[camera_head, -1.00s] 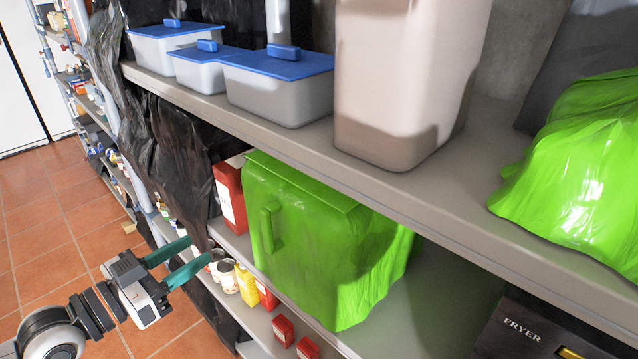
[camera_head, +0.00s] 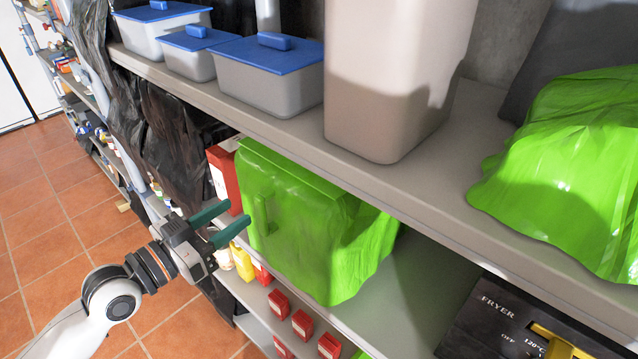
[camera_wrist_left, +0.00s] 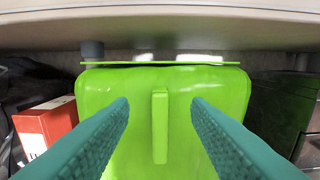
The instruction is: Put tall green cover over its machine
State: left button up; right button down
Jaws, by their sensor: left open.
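A boxy, bright green cover (camera_head: 320,235) with a flat top and an upright handle (camera_head: 262,215) on its front stands on the middle shelf. My left gripper (camera_head: 238,212) is open and empty in front of this cover, its teal fingers pointing at it. In the left wrist view the handle (camera_wrist_left: 160,125) lies between the two open fingers, which look short of it. A dark machine marked FRYER (camera_head: 500,315) stands uncovered at the lower right. A second, draped green cover (camera_head: 570,170) lies on the upper shelf at the right. My right gripper is not in view.
The upper shelf (camera_head: 420,200) overhangs the boxy cover closely and holds blue-lidded boxes (camera_head: 265,75) and a tall beige bin (camera_head: 390,90). A red box (camera_head: 222,175) stands just left of the boxy cover. Bare shelf (camera_head: 410,275) lies between cover and fryer.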

aim_at(256, 202)
pick_arm(q)
jog(key=p+x, duration=0.2)
jog(key=x, duration=0.2)
jog(key=shift+w+d+f, duration=0.15)
jog(key=shift+w+d, duration=0.1)
jog(key=shift+w+d+f, duration=0.1)
jog(key=shift+c, duration=1.1)
grip_shut()
